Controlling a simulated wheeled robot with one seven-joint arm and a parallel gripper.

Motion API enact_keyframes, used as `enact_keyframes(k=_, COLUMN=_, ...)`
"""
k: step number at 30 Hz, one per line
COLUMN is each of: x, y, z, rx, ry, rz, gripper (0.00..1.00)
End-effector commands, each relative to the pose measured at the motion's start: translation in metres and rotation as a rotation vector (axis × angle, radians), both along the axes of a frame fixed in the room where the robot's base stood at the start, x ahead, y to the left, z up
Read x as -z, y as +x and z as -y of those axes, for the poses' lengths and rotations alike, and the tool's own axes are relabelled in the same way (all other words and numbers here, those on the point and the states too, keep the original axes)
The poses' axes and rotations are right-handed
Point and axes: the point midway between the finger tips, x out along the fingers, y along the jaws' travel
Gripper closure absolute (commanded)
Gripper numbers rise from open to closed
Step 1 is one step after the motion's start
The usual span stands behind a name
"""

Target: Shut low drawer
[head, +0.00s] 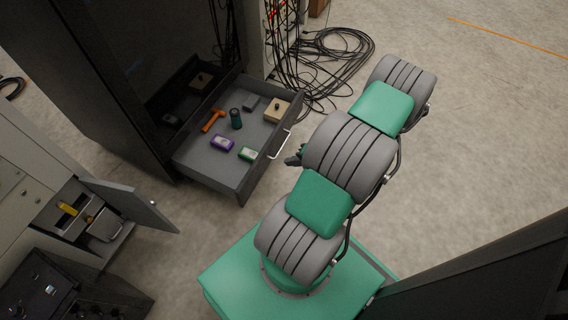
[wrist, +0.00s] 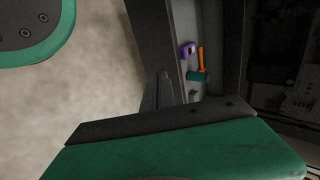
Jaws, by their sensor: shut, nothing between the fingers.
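The low drawer (head: 222,165) of the dark cabinet stands pulled open in the head view. Its front panel carries a pale bar handle (head: 281,146). My gripper (head: 291,161) is just outside the front panel, close to the handle, partly hidden by my arm. In the wrist view my gripper's fingers (wrist: 158,92) are together and empty, beside the dark drawer front (wrist: 150,35). I cannot tell whether they touch it.
Black cables (head: 335,55) lie behind. A small cabinet door (head: 130,204) hangs open at left.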

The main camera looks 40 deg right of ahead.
Motion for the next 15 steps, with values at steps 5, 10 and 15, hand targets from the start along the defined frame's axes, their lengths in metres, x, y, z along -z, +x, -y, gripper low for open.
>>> enact_keyframes(k=5, x=0.031, y=0.027, z=-0.011, rx=-0.007, ry=0.001, rz=-0.001, gripper=1.00)
enact_keyframes(k=10, x=0.057, y=0.053, z=-0.021, rx=-0.007, ry=0.002, rz=-0.003, gripper=1.00)
enact_keyframes(k=15, x=0.057, y=0.080, z=-0.030, rx=-0.008, ry=-0.002, rz=-0.002, gripper=1.00)
